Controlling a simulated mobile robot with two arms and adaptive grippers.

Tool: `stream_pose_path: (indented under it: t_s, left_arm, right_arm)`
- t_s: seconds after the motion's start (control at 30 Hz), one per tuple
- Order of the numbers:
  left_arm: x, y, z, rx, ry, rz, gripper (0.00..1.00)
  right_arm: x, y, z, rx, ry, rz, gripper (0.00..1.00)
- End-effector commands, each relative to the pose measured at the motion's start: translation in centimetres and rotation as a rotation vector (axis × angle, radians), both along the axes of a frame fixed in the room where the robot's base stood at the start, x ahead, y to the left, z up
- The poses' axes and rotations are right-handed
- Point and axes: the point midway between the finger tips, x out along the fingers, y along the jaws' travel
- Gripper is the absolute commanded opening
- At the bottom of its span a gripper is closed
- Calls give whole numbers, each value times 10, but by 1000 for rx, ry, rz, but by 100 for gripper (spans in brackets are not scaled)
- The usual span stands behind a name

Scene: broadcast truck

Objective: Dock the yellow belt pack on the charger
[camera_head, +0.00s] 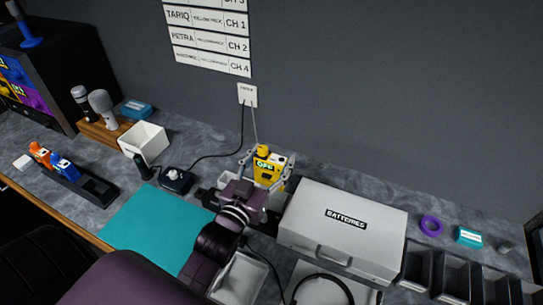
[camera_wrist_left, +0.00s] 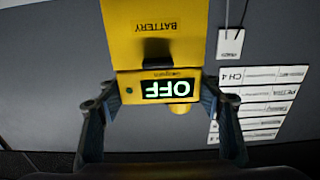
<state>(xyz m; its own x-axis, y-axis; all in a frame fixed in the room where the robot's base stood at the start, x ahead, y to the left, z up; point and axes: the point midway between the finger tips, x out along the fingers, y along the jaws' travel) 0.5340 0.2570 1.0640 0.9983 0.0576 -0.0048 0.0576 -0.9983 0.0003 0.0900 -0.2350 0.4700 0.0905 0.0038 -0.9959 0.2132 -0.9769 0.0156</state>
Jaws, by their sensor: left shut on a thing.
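The yellow belt pack (camera_head: 268,174) is held between the fingers of my left gripper (camera_head: 268,164), in front of the wall behind the counter. In the left wrist view the belt pack (camera_wrist_left: 165,40) fills the top middle, with a lit "OFF" display and a "BATTERY" label, both upside down. The fingers of my left gripper (camera_wrist_left: 160,100) stand on either side of it. The charger (camera_head: 98,188) is a long black dock at the left of the counter. An orange pack (camera_head: 42,155) and a blue pack (camera_head: 65,166) stand in its left part; its right end is bare. My right gripper is out of view.
A teal mat (camera_head: 150,228) lies between charger and gripper. A white box (camera_head: 145,141), a small black device (camera_head: 175,180) with a cable, and microphones (camera_head: 102,105) stand behind. A large "BATTERIES" case (camera_head: 345,228) stands right of the gripper. Black bins (camera_head: 452,275) are at far right.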

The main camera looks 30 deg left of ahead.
Motion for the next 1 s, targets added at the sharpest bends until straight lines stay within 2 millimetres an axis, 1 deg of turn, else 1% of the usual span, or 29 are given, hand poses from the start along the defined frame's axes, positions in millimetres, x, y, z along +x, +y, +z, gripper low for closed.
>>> stream_pose_path:
  t_s: [0.03, 0.2, 0.4, 0.53, 1.0]
  left_arm:
    - [0, 0, -8, 0, -2, 0, 30]
    - [0, 0, -25, 0, -2, 0, 30]
    - [0, 0, -40, 0, -3, 0, 30]
    - [0, 0, -43, 0, -3, 0, 30]
    - [0, 0, -43, 0, -4, 0, 30]
  right_arm:
    - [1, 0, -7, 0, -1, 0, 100]
    - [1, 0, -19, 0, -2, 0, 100]
    - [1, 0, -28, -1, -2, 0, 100]
    - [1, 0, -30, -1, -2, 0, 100]
    - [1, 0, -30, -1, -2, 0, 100]
